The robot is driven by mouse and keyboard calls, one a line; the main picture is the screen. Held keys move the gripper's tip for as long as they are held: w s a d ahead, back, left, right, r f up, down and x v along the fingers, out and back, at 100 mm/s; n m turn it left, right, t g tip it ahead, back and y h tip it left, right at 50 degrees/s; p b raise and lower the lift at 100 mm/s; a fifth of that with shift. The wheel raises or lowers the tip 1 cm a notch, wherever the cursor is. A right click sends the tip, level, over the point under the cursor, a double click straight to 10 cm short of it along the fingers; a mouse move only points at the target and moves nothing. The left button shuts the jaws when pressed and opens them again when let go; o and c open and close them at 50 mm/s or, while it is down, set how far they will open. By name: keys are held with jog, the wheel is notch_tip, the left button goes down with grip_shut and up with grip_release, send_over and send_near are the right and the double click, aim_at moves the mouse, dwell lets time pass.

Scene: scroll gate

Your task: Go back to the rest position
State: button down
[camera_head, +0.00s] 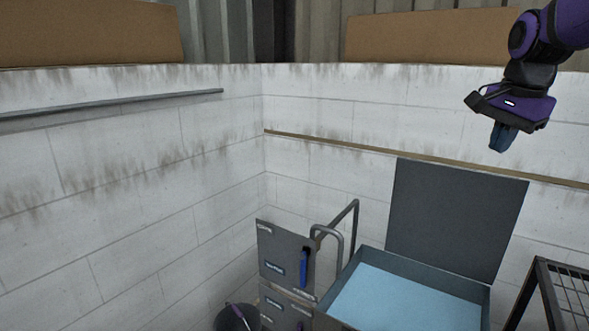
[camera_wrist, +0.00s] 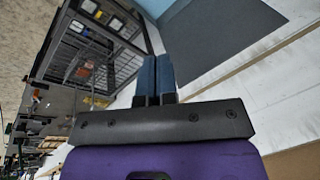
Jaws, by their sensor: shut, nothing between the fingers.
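My gripper (camera_head: 502,137) is purple and black with blue fingers. It hangs in the air at the upper right of the head view, in front of the white block wall and above the raised lid of the open box. The fingers point down and lie together, shut, with nothing between them. In the wrist view the gripper (camera_wrist: 157,68) shows its two blue fingers side by side. It touches nothing that I can see.
An open grey box (camera_head: 365,257) with a light blue inside and a raised dark lid (camera_head: 455,220) stands below. Left of it are a grey cabinet (camera_head: 284,253) and a bent pipe rail (camera_head: 353,225). A black mesh rack (camera_head: 540,285) stands at the lower right.

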jog(key=s+a+f+n, duration=0.2)
jog(key=s+n, duration=0.2)
jog(key=s, duration=0.3)
jog(key=s+a+f+n+t, duration=0.1)
jog(key=s+a+f+n, duration=0.1)
jog(key=s, duration=0.5)
jog(key=s+a+f+n+t, duration=0.1)
jog(key=s+a+f+n, duration=0.1)
jog(key=s+n, duration=0.5)
jog(key=shift+s+a, duration=0.3)
jog(key=shift+a, duration=0.55)
jog(key=shift+f, duration=0.1)
